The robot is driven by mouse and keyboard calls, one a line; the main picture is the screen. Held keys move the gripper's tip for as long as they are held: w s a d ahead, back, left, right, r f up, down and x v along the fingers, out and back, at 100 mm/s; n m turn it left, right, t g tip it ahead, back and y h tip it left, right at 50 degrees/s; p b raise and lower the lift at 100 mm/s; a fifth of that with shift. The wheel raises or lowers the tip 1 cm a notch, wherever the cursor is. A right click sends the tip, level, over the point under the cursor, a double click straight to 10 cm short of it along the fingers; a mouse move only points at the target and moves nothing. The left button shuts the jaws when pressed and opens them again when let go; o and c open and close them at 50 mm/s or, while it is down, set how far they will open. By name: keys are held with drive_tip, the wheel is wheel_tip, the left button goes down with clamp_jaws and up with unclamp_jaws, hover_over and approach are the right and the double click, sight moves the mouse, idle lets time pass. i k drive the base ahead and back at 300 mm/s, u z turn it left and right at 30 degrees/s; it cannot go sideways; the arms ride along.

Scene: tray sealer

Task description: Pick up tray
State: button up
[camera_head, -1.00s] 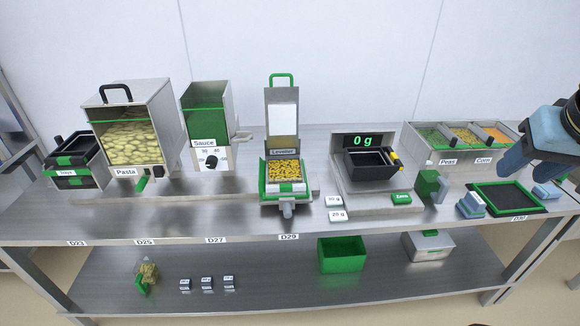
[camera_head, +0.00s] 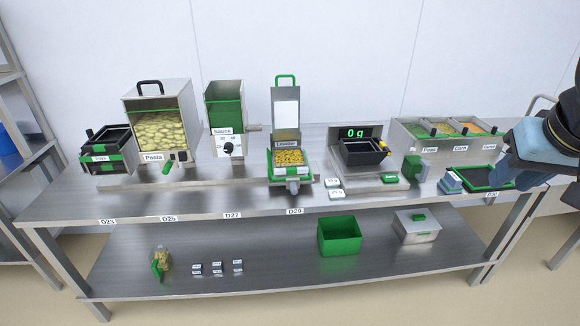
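A stack of black trays (camera_head: 104,140) sits in the holder labelled "Trays" (camera_head: 103,159), with green clips, at the left end of the table. Another black tray (camera_head: 362,153) sits on the scale, which reads 0 g. It looks empty. A filled tray of yellow pieces (camera_head: 289,158) sits in the leveler. My arm's blue end, where my gripper (camera_head: 515,165) is, shows at the right edge, above the green-edged black mat and far from the tray stack. The fingertips are not clear, so I cannot tell whether it is open or shut.
The pasta bin (camera_head: 160,118), sauce dispenser (camera_head: 225,115) and leveler (camera_head: 286,105) stand along the table. Bins of peas and corn (camera_head: 450,135) are at the back right. A green bin (camera_head: 340,237) and a metal box (camera_head: 417,226) stand on the lower shelf. The table's front left strip is clear.

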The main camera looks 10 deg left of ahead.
sight(288, 161)
drive_tip(key=u, duration=0.5)
drive_tip(key=i, duration=1.2)
drive_tip(key=z, duration=0.3)
